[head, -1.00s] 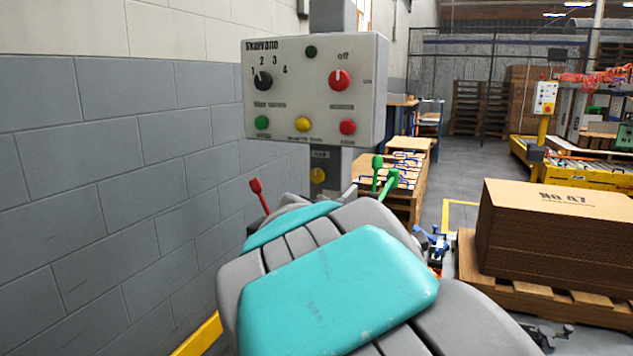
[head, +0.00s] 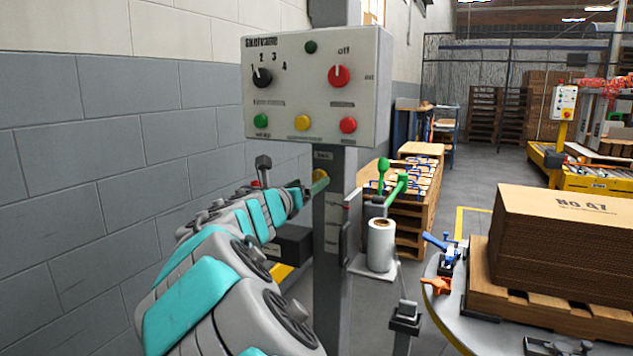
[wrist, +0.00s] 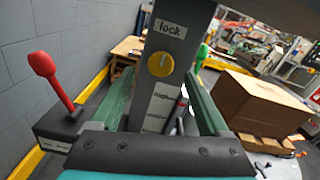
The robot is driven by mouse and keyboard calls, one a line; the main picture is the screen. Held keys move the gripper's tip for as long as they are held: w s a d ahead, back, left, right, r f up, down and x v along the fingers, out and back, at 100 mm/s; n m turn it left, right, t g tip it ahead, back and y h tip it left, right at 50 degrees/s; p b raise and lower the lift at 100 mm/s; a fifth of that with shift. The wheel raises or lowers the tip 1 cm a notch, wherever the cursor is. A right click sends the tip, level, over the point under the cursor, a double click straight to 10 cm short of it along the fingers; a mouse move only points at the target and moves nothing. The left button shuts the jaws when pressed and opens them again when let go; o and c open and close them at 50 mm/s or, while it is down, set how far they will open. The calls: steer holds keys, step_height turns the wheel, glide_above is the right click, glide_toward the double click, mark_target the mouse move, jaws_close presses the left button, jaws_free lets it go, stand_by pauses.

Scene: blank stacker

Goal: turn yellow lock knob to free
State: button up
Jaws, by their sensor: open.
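The yellow lock knob (wrist: 160,64) is on the grey post in the wrist view, below a white "lock" label (wrist: 170,28). A thin mark shows on its face; I cannot read its setting. My gripper (wrist: 158,82) is open, with one green finger to each side of the post, and the knob shows in the gap between them. I cannot tell how far ahead of the fingertips the knob is. In the head view the knob (head: 321,175) is partly hidden by my gripper (head: 312,187), which is at the post just below the control panel.
The control panel (head: 315,88) with its dials and buttons is right above. A red-handled lever (wrist: 48,75) is left of my gripper. A white roll (head: 381,245) and green-handled levers (head: 383,175) stand right of the post. A stack of cardboard (head: 560,250) is farther right.

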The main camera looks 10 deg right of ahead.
mark_target(318, 178)
steer(key=shift+x, duration=2)
steer(key=shift+c, duration=0.3)
jaws_close()
